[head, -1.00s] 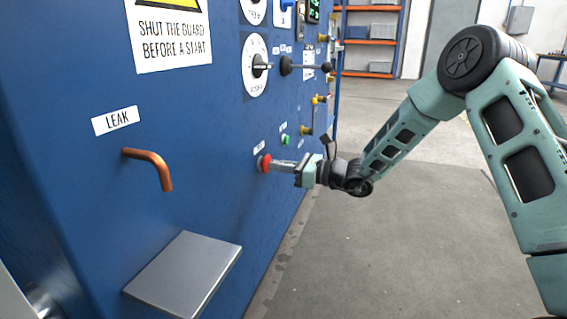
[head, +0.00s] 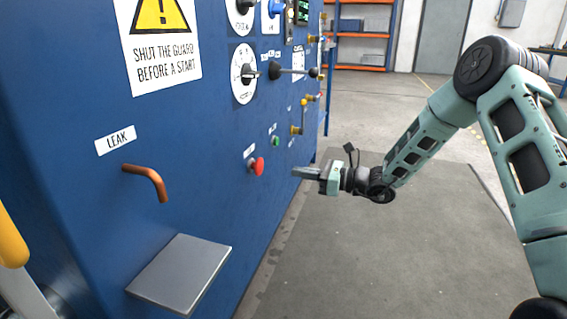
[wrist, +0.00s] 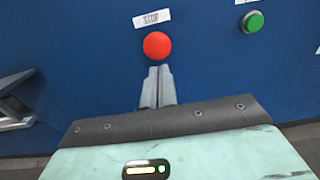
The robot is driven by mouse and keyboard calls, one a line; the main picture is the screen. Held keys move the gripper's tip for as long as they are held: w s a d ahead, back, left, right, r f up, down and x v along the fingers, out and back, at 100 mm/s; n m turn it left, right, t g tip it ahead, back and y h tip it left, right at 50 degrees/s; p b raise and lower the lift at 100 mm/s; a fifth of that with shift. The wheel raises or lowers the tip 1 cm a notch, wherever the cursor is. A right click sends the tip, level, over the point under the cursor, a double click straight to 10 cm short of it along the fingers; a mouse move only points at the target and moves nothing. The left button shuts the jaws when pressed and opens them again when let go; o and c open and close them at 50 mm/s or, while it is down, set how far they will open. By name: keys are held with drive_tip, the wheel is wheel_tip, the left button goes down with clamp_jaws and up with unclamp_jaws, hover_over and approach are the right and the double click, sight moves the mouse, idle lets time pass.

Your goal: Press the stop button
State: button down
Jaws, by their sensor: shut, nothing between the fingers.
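The stop button is a red round button (head: 257,166) on the blue panel, with a white label above it. In the wrist view the red button (wrist: 157,45) sits under a label reading STOP, just beyond my fingertips. My gripper (head: 294,171) is shut and empty, to the right of the button in the head view, with a visible gap between the fingertips and the button. The shut fingers (wrist: 157,72) point towards the panel in the wrist view. The button is not hidden in either view.
A green button (wrist: 253,21) is to the right of the red one. On the blue panel (head: 90,190) are a copper pipe (head: 148,179) under a LEAK label, a grey shelf (head: 182,274), a black-knobbed lever (head: 290,72) and yellow-handled valves. Open floor lies to the right.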

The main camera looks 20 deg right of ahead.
drive_tip(key=shift+p+v, duration=0.55)
drive_tip(key=shift+v, duration=1.55)
